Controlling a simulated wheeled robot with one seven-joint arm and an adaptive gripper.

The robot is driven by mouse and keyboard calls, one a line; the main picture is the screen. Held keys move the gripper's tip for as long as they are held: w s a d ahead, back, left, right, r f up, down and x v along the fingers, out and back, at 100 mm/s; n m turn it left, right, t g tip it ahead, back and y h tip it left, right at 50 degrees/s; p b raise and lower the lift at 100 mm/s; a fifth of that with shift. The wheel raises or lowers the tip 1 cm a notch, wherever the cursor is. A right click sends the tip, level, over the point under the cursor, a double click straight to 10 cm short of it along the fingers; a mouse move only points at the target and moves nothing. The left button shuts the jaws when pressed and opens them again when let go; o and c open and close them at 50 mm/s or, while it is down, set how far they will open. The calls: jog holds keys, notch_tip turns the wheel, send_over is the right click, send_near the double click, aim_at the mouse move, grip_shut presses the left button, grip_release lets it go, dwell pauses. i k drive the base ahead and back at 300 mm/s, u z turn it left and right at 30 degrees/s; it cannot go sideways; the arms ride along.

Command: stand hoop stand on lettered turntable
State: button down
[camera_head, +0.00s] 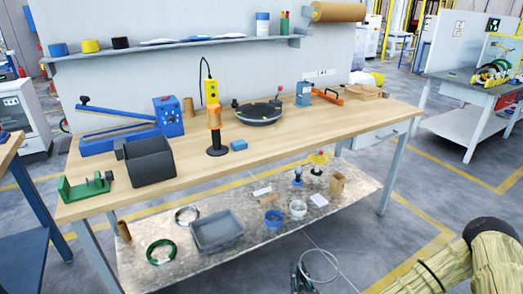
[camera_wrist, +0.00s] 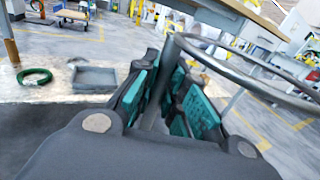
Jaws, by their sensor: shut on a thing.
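The hoop stand (camera_wrist: 157,102) is a grey post with a large thin ring at its top. My gripper (camera_wrist: 172,82) is shut on the post between its teal-padded fingers, and the ring reaches out to the right. In the head view the ring (camera_head: 329,259) shows low in the picture, in front of the workbench, with my gripper (camera_head: 299,277) partly cut off at the bottom edge. The dark round turntable (camera_head: 258,113) lies on the bench top, towards the back middle. Its letters are too small to read. The foot of the hoop stand is hidden.
On the wooden bench (camera_head: 330,128), an orange and yellow tool (camera_head: 214,120) stands left of the turntable. A blue box (camera_head: 304,94) and a small red-knobbed part are close by. A dark bin (camera_head: 150,163) is at left. The lower shelf (camera_head: 215,273) holds several items.

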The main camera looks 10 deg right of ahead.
aim_at(263, 110)
jog(key=z, duration=0.9)
jog(key=i, duration=0.5)
jog(key=u, duration=0.05)
